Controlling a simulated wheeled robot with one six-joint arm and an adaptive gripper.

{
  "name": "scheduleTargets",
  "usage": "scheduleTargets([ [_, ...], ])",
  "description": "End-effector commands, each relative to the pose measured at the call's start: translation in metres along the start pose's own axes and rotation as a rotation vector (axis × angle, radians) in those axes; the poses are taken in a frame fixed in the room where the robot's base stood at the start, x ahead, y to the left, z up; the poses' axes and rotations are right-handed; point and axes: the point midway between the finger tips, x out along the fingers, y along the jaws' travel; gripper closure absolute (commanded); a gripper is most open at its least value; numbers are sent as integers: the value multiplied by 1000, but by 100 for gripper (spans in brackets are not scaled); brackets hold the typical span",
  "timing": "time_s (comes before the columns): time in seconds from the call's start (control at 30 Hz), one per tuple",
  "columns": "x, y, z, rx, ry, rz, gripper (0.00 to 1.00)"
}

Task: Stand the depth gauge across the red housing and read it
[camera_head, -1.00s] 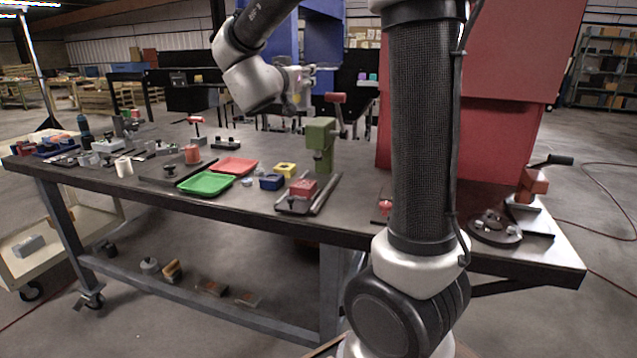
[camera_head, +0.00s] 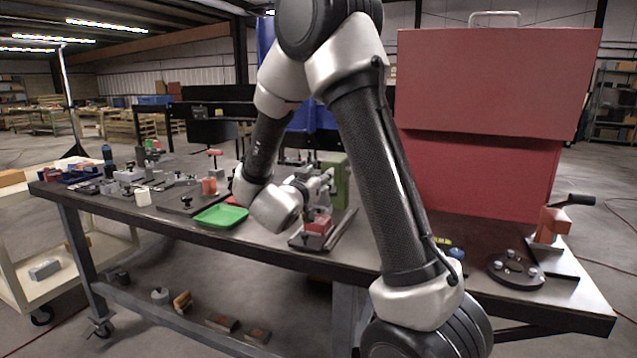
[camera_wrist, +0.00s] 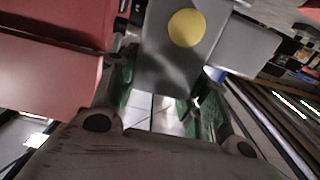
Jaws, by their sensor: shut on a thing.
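The red housing (camera_head: 320,225) sits on a dark fixture (camera_head: 305,243) on the bench in the head view. My gripper (camera_head: 322,207) is low and close over the housing, partly hidden by my arm. In the wrist view my gripper (camera_wrist: 160,108) is shut on a grey piece with a yellow round face, which I take as the depth gauge (camera_wrist: 165,60). A large red surface (camera_wrist: 50,80) fills the left of that view; I cannot tell whether it is the housing. Whether the gauge touches the housing is not clear.
A green tray (camera_head: 221,216) lies left of the fixture. A green press (camera_head: 340,178) stands close behind my gripper. A tall red cabinet (camera_head: 485,170) stands at the right, with a round dark plate (camera_head: 515,270) in front. Small parts crowd the left bench end.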

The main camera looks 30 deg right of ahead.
Motion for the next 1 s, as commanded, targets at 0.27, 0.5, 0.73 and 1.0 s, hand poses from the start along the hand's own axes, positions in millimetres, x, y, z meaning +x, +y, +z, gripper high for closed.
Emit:
scheduleTargets([
  [0.27,0,0,10,2,2,-1,97],
  [0.5,0,0,14,1,2,-1,97],
  [0.73,0,0,21,0,2,0,97],
  [1.0,0,0,22,1,1,0,33],
])
